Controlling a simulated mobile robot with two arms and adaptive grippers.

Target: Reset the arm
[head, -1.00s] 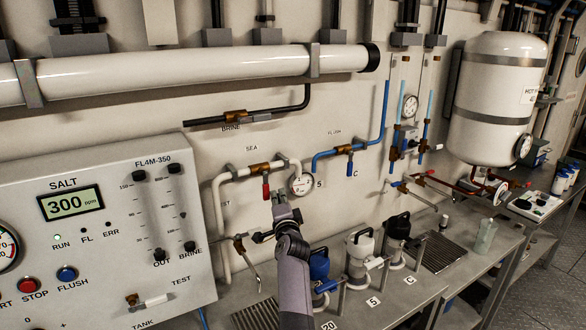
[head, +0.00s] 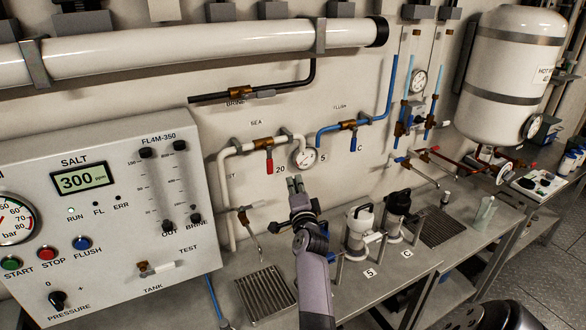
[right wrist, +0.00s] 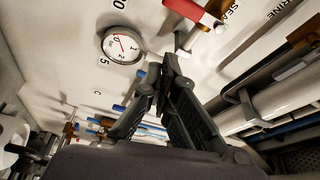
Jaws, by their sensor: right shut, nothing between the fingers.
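My right gripper (head: 294,184) is in the middle of the head view, in front of the wall pipework. Its fingers are shut and hold nothing. In the right wrist view the right gripper (right wrist: 168,68) shows its dark fingers closed together. The red valve handle (head: 269,167) hangs down on the white SEA pipe, above and left of the fingertips and apart from them. A small round gauge (head: 304,158) is just above the fingertips. The red handle (right wrist: 192,12) and the gauge (right wrist: 122,43) also show in the right wrist view. My left gripper is out of view.
A grey control panel (head: 108,215) juts out at the left. The bench holds a drain grate (head: 262,292), a white-topped housing (head: 359,225) and a black-topped one (head: 398,205). A blue-handled valve (head: 354,141) and a white tank (head: 507,75) are to the right.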

